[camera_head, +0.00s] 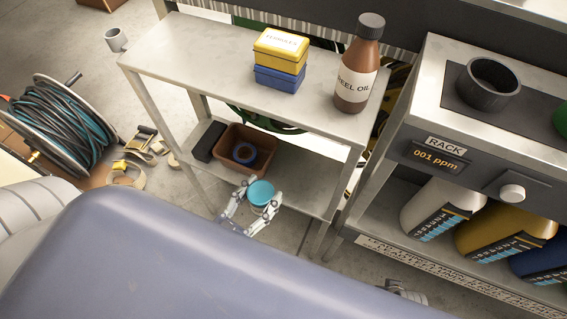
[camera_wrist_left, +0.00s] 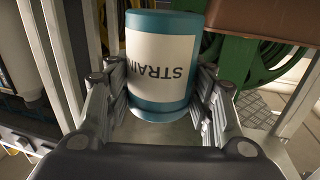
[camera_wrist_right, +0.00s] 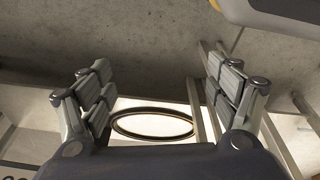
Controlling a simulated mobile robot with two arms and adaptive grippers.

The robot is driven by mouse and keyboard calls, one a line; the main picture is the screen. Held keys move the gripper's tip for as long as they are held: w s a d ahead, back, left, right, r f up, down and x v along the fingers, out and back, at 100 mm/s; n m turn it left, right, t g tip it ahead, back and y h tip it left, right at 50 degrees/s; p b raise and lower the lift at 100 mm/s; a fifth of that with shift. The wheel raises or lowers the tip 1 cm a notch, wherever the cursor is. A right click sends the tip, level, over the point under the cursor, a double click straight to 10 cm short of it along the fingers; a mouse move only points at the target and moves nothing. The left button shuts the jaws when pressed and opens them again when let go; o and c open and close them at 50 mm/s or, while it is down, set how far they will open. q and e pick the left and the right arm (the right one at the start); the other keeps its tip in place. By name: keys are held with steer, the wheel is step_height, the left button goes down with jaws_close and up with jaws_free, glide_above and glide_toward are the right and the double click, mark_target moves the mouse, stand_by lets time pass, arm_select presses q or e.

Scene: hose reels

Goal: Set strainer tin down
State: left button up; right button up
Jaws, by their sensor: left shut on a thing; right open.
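The strainer tin (camera_head: 261,192) is a teal cylinder seen from above in the head view, at the lower shelf (camera_head: 300,190) of the metal stand. My left gripper (camera_head: 250,203) is shut on it, one finger on each side. In the left wrist view the tin (camera_wrist_left: 162,62) shows a white label reading STRAIN, upside down in the picture, between the fingers of my left gripper (camera_wrist_left: 162,108). Whether its base touches the shelf I cannot tell. My right gripper (camera_wrist_right: 165,100) is open and empty in the right wrist view; in the head view a small part shows at the bottom right.
A brown bin (camera_head: 262,138) with a blue ring (camera_head: 244,153) stands behind the tin on the lower shelf, beside a dark block (camera_head: 208,141). The upper shelf (camera_head: 200,45) holds stacked boxes (camera_head: 280,58) and a REEL OIL bottle (camera_head: 358,70). Bare shelf lies right of the tin.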

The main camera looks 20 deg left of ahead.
arm_select(q)
steer(key=shift+w+d+f+b, duration=0.45)
steer(key=shift+w+d+f, duration=0.25)
steer(key=shift+w, duration=1.3)
steer(key=shift+w+d+f+b, duration=0.5)
steer(key=shift+w+f, duration=0.35)
steer(key=shift+w, duration=1.1)
steer(key=shift+w+d+f+b, duration=0.45)
steer(key=shift+w+d+f, duration=0.25)
steer(key=shift+w, duration=1.3)
arm_select(e)
step_height(320, 180, up, 10)
steer(key=w, duration=0.1)
steer(key=shift+w+t, duration=0.3)
arm_select(q)
steer(key=shift+a+f, duration=0.1)
steer(key=shift+a, duration=0.05)
arm_select(e)
steer(key=shift+r, duration=0.1)
arm_select(q)
steer(key=shift+f, duration=0.1)
steer(key=o, duration=0.9)
arm_select(e)
steer(key=shift+r, duration=0.25)
arm_select(q)
steer(key=p+v, duration=0.1)
steer(key=v, duration=1.1)
arm_select(e)
step_height(320, 180, down, 5)
steer(key=shift+r, duration=0.1)
